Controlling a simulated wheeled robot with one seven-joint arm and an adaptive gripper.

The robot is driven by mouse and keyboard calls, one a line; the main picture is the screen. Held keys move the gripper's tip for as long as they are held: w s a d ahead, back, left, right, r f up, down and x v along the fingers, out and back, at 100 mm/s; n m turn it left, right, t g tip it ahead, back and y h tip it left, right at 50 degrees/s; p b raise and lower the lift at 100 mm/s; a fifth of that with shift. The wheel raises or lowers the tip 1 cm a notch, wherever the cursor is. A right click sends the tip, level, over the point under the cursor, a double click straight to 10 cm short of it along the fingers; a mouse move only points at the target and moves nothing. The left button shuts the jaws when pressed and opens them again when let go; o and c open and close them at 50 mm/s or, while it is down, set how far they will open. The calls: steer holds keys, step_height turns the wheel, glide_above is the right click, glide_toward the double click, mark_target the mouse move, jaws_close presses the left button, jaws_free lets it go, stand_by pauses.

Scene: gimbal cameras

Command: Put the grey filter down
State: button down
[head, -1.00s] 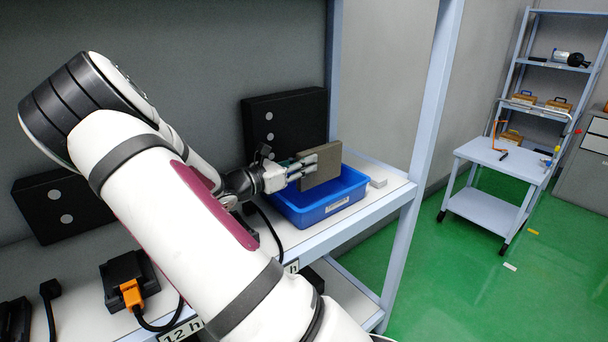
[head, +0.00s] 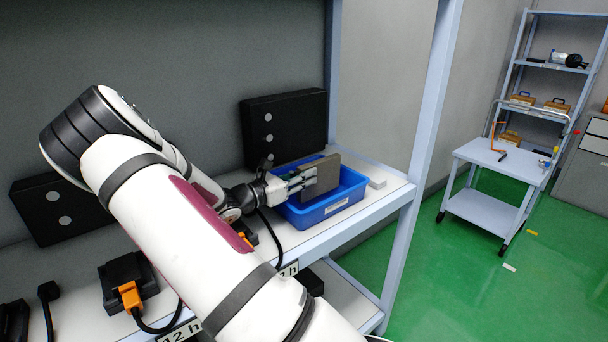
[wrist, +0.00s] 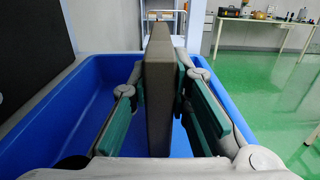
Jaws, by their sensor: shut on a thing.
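The grey filter (head: 322,177) is a flat grey-brown slab standing upright on its edge. My gripper (head: 302,181) is shut on it, with one finger on each broad side. In the wrist view the filter (wrist: 158,85) stands between the green finger pads. Its lower part is inside the blue bin (head: 333,208), below the rim. The bin's blue wall also shows in the wrist view (wrist: 40,115). I cannot tell whether the filter touches the bin floor.
The bin stands on a white shelf (head: 370,215) near a blue-grey post (head: 425,120). A black panel (head: 290,120) leans behind it. A black device with an orange plug (head: 130,295) is at the left.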

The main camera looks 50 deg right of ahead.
steer(key=shift+f, duration=0.3)
steer(key=c, duration=1.5)
jaws_free()
steer(key=shift+r, duration=0.55)
steer(key=v, duration=1.2)
steer(key=s+a+r+m+t+y, duration=0.2)
steer(key=s+a+m+y, duration=0.3)
steer(key=a, duration=0.4)
steer(key=s+a+r+m+t+y, duration=0.3)
steer(key=s+a+r+m+y, duration=0.1)
steer(key=s+a, duration=0.5)
steer(key=s+a+r+m+t+y, duration=0.2)
steer(key=s+a+r+m+y, duration=0.1)
steer(key=s+a+m+y, duration=0.3)
steer(key=shift+s+a+t+y+b, duration=0.2)
steer(key=shift+s+a+y, duration=0.5)
steer(key=shift+a, duration=0.3)
steer(key=shift+s+a+t+y+b, duration=0.1)
steer(key=shift+s+a+y+b, duration=0.1)
steer(key=shift+s+a+y, duration=0.6)
steer(key=shift+s+a, duration=0.1)
steer(key=shift+a, duration=0.15)
